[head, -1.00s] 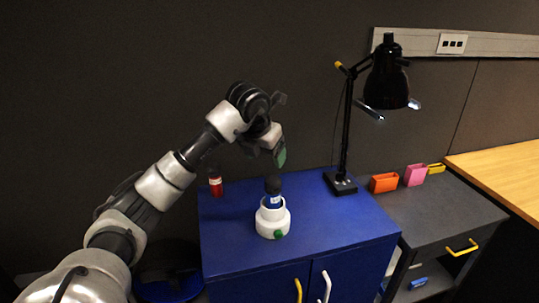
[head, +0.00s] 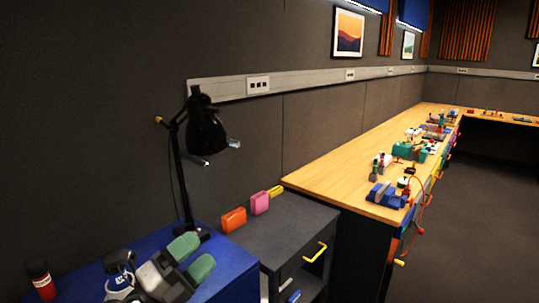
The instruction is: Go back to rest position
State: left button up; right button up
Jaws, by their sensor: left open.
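My left gripper (head: 198,252) is at the bottom left of the head view, over the blue cabinet (head: 238,264). Its two green-padded fingers are apart with nothing between them. The rest of my left arm is mostly out of the picture. A white and dark blue item (head: 119,268) shows just left of the gripper and is partly cut off or hidden. My right gripper is not in view.
A black desk lamp (head: 206,130) stands behind the gripper. A red bottle (head: 41,280) is at the far left. Orange (head: 234,220) and pink (head: 259,203) holders sit on the grey cabinet (head: 300,222). A long wooden workbench (head: 335,176) extends right; open floor lies beyond it.

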pick_arm(q)
jog(key=s+a+f+n+y, duration=0.45)
jog(key=f+n+y, duration=0.35)
jog(key=n+y, duration=0.3)
jog(key=s+a+f+n+y, duration=0.3)
jog(key=a+f+n+y, duration=0.4)
jog(key=n, duration=0.7)
jog(key=s+d+f+n+g+h, duration=0.1)
jog(key=s+d+f+g, duration=0.1)
jog(key=s+f+g, duration=0.65)
jog(key=s+d+f+n+g, duration=0.1)
jog(key=s+d+f+g, duration=0.3)
jog(key=s, duration=0.7)
jog(key=s+a+f+x, duration=0.1)
jog(key=s+x, duration=0.2)
jog(key=x, duration=1)
jog(key=s+x, duration=0.3)
jog(key=x, duration=0.9)
jog(key=s+a+f+g, duration=0.1)
jog(key=s+a+f, duration=0.2)
jog(key=s+f, duration=1.3)
jog(key=shift+f+g, duration=0.35)
jog(key=shift+f, duration=0.25)
